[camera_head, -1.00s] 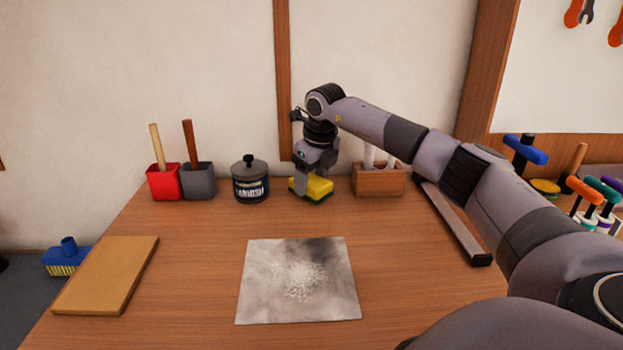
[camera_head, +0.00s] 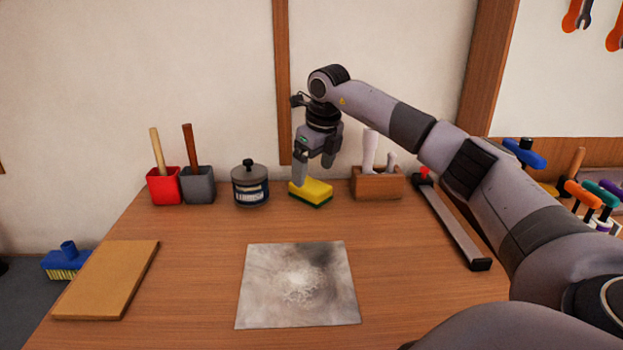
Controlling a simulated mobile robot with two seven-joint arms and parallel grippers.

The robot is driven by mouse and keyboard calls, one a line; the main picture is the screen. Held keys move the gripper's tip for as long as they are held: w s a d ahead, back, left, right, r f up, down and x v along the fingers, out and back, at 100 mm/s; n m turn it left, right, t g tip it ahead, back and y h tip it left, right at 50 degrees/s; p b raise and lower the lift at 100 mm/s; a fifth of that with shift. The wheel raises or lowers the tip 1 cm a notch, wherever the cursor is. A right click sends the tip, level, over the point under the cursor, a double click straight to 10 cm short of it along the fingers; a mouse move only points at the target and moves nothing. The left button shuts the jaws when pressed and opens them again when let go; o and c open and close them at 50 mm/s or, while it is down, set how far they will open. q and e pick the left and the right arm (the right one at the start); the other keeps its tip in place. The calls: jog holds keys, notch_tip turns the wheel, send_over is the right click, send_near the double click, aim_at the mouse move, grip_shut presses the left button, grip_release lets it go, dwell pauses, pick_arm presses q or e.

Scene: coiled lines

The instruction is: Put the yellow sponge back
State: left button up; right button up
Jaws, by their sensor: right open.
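The yellow sponge (camera_head: 316,191), with a dark green underside, lies on the wooden table near its back edge. It sits between a dark lidded jar and a wooden block holder. My right gripper (camera_head: 314,172) points down just above and behind the sponge. Its jaws are open, and one finger still overlaps the sponge's left end in the picture; I cannot tell whether it touches. My left gripper is not in view.
The dark jar (camera_head: 250,184) stands left of the sponge, and the wooden holder (camera_head: 378,184) with white handles stands right. Red (camera_head: 165,186) and grey (camera_head: 199,186) pots hold handles. A smudged grey sheet (camera_head: 298,310) lies mid-table, a board (camera_head: 107,281) at left, a dark bar (camera_head: 452,223) at right.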

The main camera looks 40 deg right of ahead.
aim_at(318, 191)
jog(key=v, duration=0.7)
jog(key=shift+r, duration=0.25)
